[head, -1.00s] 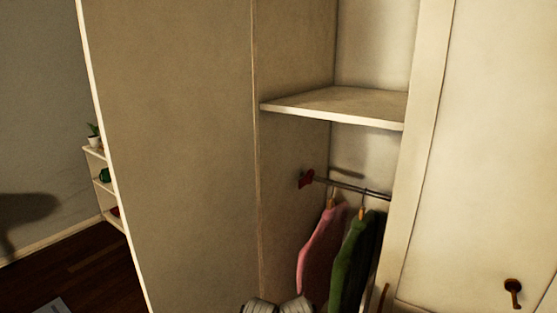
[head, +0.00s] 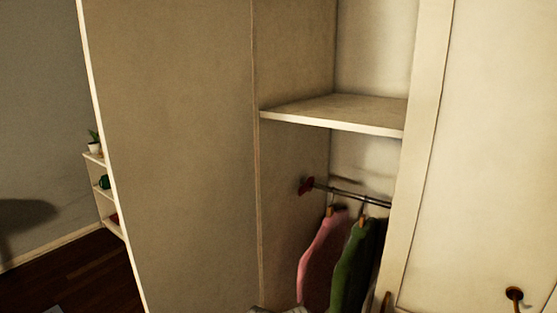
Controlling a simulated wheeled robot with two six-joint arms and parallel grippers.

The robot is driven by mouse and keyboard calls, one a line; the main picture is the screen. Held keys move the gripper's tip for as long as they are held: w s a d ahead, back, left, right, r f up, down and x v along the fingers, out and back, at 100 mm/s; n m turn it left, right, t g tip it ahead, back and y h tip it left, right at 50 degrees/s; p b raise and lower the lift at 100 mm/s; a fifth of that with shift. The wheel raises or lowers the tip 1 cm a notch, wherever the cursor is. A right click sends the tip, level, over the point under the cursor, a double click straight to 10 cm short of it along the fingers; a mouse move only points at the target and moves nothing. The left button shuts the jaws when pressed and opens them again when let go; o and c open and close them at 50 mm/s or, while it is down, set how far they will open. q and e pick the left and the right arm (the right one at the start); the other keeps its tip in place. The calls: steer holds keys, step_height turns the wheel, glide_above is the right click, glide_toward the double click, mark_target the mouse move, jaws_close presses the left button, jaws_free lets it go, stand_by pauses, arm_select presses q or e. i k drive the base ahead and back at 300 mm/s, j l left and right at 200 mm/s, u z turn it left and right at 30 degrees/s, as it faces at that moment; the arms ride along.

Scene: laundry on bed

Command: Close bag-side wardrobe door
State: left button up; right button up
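The wardrobe stands in front of me with its left door (head: 175,150) swung wide open, its flat inner face filling the left half of the head view. The right door (head: 480,140) fills the right side, with a dark knob (head: 514,294) near the bottom edge. Between them the open compartment shows a shelf (head: 340,111) and a rail (head: 350,194) with a pink garment (head: 322,258) and a green garment (head: 352,268). No bag can be made out. Neither of my grippers shows clearly; a pale shape is cut off at the bottom edge.
Beyond the open door's outer edge, a small white wall shelf (head: 104,192) holds a potted plant (head: 94,142) and a green item (head: 104,182). Dark wooden floor (head: 75,275) shows at the lower left.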

mark_target(171, 81)
steer(key=z, duration=1.6)
steer(key=k+j, duration=0.2)
steer(key=j, duration=0.2)
steer(key=k+j, duration=0.25)
steer(key=j, duration=0.15)
steer(key=k+j, duration=0.2)
steer(key=j, duration=0.2)
steer(key=k+j, duration=0.2)
steer(key=j, duration=0.15)
steer(key=k+j, duration=0.2)
steer(key=j, duration=0.2)
steer(key=k+j, duration=0.25)
steer(key=j, duration=0.15)
steer(key=k+j, duration=0.2)
steer(key=j, duration=0.2)
steer(key=k+j, duration=0.2)
steer(key=j, duration=0.2)
steer(key=j+u, duration=0.45)
steer(key=i+l, duration=0.05)
steer(key=l, duration=0.05)
